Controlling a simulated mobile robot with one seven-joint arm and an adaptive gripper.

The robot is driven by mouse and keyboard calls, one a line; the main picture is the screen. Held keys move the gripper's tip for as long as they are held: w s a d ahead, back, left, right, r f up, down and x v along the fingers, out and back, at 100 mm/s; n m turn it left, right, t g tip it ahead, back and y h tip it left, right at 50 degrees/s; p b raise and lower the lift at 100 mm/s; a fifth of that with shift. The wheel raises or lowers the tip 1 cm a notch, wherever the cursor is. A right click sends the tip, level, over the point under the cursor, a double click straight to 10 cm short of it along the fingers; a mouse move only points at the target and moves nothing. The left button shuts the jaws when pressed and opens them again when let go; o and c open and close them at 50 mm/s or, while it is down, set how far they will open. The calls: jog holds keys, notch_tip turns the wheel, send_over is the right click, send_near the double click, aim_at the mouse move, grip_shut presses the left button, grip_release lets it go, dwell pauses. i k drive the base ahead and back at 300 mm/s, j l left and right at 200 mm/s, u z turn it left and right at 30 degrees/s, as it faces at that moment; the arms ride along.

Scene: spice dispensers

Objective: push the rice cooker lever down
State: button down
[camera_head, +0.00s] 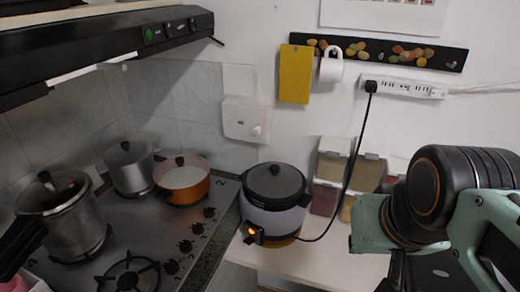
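The rice cooker (290,220) stands on the light counter just right of the stove. It has a dark lid with a knob and a pale body. A small black switch box with the lever (251,236) sticks out low on its front left, with an orange light glowing on it. The lever is too small to tell whether it is up or down. My arm fills the lower right, to the right of the cooker and apart from it. My gripper's fingers do not show; the arm runs out of the picture at the bottom edge.
A black power cord (357,150) runs from the cooker up to the wall power strip (402,87). Spice dispensers (368,172) stand behind, right of the cooker. The stove (150,222) holds several pots at left. Bare counter (320,258) lies between cooker and arm.

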aim_at(249, 240)
jog(key=j+u, duration=0.1)
jog(key=u, duration=0.7)
jog(key=i+j+z, duration=0.1)
jog(key=j+z, duration=0.15)
jog(key=k+l, duration=0.1)
jog(key=l, duration=0.35)
jog(key=i+j+u, duration=0.2)
jog(key=i+j, duration=0.05)
